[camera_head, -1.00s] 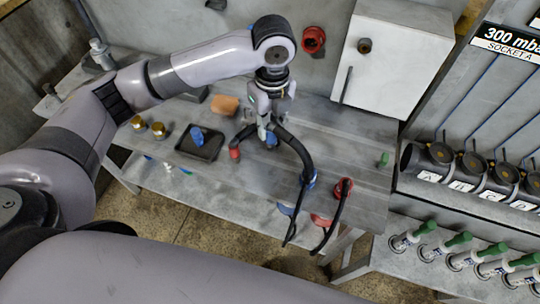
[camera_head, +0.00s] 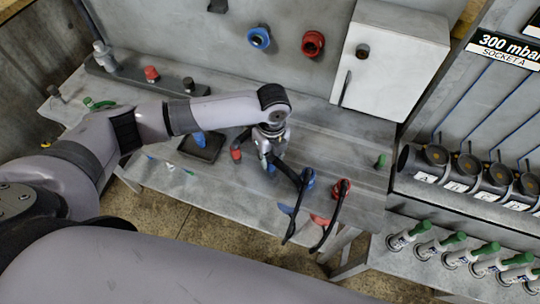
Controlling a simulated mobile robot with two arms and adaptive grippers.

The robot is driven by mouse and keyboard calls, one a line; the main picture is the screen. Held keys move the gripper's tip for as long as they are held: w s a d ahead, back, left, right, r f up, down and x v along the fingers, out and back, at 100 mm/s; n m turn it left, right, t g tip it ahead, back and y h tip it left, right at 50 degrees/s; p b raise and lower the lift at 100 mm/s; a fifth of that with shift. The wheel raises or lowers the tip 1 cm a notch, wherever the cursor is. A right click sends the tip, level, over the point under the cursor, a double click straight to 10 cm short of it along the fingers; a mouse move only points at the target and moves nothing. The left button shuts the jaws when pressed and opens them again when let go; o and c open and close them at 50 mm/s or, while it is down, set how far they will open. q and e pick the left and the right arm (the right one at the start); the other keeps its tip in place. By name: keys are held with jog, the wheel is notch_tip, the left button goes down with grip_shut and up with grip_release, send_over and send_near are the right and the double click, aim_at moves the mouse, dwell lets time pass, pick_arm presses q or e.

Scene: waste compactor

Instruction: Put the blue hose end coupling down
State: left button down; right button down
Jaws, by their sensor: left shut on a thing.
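My left gripper (camera_head: 267,156) points down over the middle of the grey workbench (camera_head: 350,160), shut at a black hose (camera_head: 285,172). A small blue coupling (camera_head: 271,168) shows just below the fingers, at or very near the bench top. The fingers hide part of it, so I cannot tell whether it touches the bench. A red coupling (camera_head: 236,154) lies to the left of the gripper. My right gripper is out of view.
A black tray (camera_head: 205,149) with a blue item (camera_head: 199,138) is left of the gripper. Blue (camera_head: 259,37) and red (camera_head: 312,43) sockets and a white cabinet (camera_head: 390,62) are on the back wall. A green piece (camera_head: 380,161) stands at the bench's right. Bare bench lies behind the hoses.

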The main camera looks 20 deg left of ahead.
pick_arm(q)
jog(key=c, duration=1.4)
grip_release()
jog(key=shift+o, duration=0.2)
jog(key=shift+r, duration=0.15)
notch_tip(320, 180, up, 11)
jog(key=b, duration=0.3)
jog(key=shift+w+d, duration=0.15)
jog(key=shift+r, duration=0.45)
